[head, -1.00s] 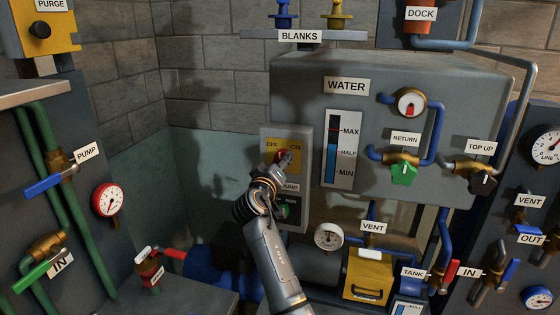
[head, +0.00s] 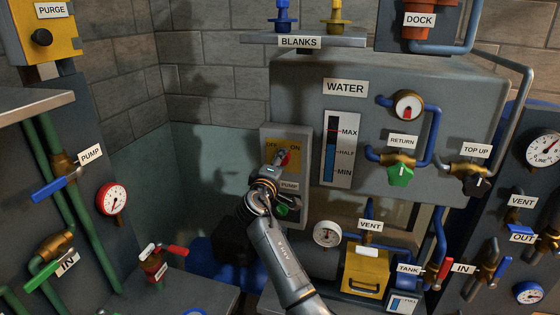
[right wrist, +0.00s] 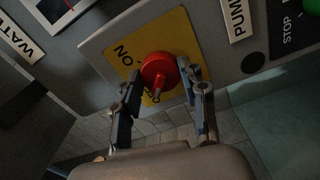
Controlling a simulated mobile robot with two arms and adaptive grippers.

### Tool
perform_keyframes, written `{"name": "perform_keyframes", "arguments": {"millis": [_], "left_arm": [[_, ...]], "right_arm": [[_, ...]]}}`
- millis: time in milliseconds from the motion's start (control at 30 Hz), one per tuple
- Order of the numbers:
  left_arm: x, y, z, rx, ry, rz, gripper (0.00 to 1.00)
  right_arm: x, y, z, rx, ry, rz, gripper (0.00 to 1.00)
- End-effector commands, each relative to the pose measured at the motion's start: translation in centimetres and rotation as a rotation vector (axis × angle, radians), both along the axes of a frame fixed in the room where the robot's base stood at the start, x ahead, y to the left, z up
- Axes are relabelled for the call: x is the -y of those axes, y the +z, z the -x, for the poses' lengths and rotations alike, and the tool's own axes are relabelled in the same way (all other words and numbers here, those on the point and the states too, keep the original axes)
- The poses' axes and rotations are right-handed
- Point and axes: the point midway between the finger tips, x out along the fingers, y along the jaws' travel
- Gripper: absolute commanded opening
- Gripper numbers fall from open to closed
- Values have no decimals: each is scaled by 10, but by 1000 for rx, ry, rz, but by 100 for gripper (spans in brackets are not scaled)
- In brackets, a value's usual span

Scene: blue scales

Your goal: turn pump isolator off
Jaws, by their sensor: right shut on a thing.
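The pump isolator is a red rotary knob (head: 283,158) on a yellow plate marked OFF on the left and ON on the right, on a grey box (head: 303,150). In the right wrist view, the red knob (right wrist: 160,70) sits between the fingers of my right gripper (right wrist: 160,80), which is shut on it. A pale mark on the knob points down in that view, toward the partly covered OFF lettering. My left gripper is not in view.
The water tank (head: 450,100) stands close to the right. Open room lies left of the box, before the teal wall (head: 210,180).

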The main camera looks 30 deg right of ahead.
Motion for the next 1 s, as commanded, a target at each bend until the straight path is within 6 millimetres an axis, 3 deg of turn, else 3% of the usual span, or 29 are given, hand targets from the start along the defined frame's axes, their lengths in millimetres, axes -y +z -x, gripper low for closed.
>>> {"name": "perform_keyframes", "arguments": {"millis": [467, 500, 600, 1000], "left_arm": [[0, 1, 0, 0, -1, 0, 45], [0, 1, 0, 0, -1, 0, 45], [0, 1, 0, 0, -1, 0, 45], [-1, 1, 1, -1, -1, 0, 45]], "right_arm": [[1, 5, 0, -4, 0, 15, 11], [1, 5, 0, -4, 0, 15, 48], [1, 4, 0, -4, -1, 14, 65], [-6, 1, 4, -7, 1, 10, 65]]}}
